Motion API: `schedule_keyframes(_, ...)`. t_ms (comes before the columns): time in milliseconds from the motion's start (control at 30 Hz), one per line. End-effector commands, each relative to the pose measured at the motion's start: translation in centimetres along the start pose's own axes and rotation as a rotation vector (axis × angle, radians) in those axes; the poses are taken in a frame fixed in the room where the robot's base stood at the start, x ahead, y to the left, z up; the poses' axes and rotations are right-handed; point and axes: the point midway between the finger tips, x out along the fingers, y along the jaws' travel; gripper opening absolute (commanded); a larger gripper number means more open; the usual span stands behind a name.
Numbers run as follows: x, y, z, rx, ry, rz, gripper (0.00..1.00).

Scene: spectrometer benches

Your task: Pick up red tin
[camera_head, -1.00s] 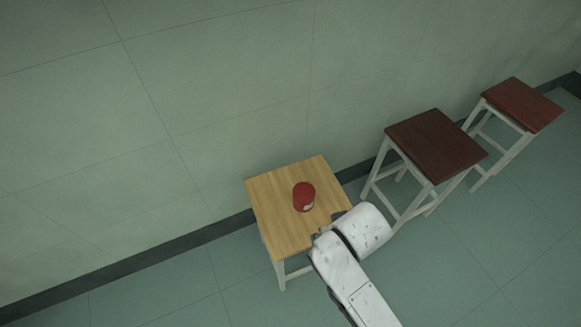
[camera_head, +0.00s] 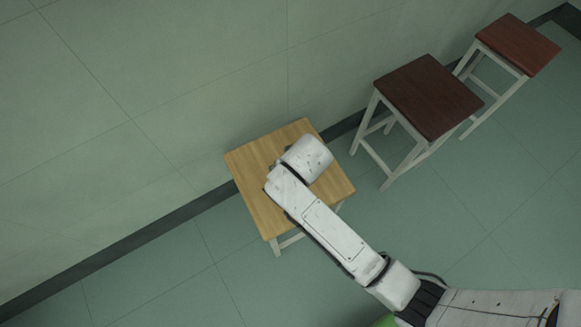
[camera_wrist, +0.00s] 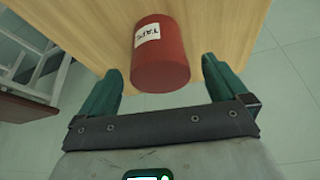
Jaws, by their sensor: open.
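The red tin (camera_wrist: 160,62) shows in the wrist view, with a white label reading "TAPE". It stands on the light wooden stool top (camera_wrist: 95,30), which also shows in the head view (camera_head: 250,165). My gripper (camera_wrist: 160,85) is open, its two green fingers apart at the left and right of the tin's near end. I see no finger touching the tin. In the head view my arm covers the tin and the gripper's fingers.
Two dark red-brown stools stand to the right along the wall, a nearer one (camera_head: 428,95) and a farther one (camera_head: 517,43). The green-grey wall (camera_head: 160,80) runs close behind the stools. The floor (camera_head: 150,280) in front is clear.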

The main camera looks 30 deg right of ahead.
Motion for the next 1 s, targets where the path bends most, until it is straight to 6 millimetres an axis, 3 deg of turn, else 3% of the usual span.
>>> schedule_keyframes(300, 4.3, 0.0, -0.3, 0.0, -0.001, 0.0, 1.0)
schedule_keyframes(633, 4.9, 0.1, -0.3, 0.0, 0.0, 0.0, 1.0)
schedule_keyframes(1000, 4.9, 0.1, -0.3, 0.0, -0.001, 0.0, 0.65)
